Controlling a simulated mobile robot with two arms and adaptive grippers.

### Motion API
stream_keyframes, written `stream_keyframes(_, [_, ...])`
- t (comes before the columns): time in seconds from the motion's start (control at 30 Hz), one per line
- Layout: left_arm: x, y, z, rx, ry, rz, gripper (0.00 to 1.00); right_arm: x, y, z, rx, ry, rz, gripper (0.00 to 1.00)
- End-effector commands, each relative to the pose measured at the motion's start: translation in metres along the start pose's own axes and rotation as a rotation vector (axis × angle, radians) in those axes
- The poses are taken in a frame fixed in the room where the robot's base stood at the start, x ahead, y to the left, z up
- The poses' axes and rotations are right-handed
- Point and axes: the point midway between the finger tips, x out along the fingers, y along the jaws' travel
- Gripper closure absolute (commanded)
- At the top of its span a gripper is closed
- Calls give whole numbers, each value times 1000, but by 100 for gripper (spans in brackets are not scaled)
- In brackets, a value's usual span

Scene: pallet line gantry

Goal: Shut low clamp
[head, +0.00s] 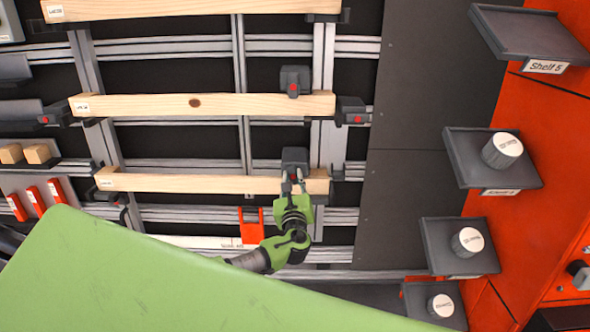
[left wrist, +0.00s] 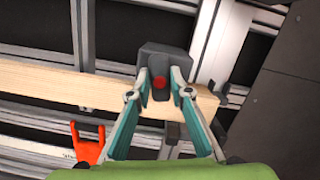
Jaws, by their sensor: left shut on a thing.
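The low clamp (head: 295,158) is a dark grey block at the lowest wooden beam (head: 200,184), near its right end. In the left wrist view the clamp (left wrist: 165,60) overlaps the top edge of the beam (left wrist: 75,93), with a red dot on its front. My left gripper (head: 293,180) reaches up to the clamp from below. In the left wrist view the fingers of the left gripper (left wrist: 160,82) are on both sides of the clamp's lower part, shut on it. The fingers hide part of the clamp and beam. My right gripper is not in view.
A middle beam (head: 150,104) has a similar clamp (head: 295,80) above. An orange-red bracket (head: 251,228) hangs just below left of the gripper. Dark shelves with white cylinders (head: 502,150) stand at right. A green panel (head: 150,285) covers the lower left.

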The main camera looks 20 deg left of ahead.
Motion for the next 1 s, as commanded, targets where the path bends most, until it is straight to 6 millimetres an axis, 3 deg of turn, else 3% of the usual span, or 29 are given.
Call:
stream_keyframes(0.37, [0, 0, -1, 64, 2, -10, 100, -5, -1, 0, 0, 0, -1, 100])
stream_keyframes(0.6, [-1, 0, 2, 276, 3, -42, 100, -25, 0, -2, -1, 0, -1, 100])
stream_keyframes(0.87, [0, 0, -2, 319, 1, -48, 100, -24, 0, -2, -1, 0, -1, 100])
stream_keyframes(0.9, [0, 0, -2, 320, 1, -48, 73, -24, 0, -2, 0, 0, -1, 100])
stream_keyframes(0.93, [0, 0, -1, 320, 1, -48, 68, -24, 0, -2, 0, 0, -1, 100])
stream_keyframes(1.0, [0, 0, -1, 318, 1, -48, 68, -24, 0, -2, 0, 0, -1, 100])
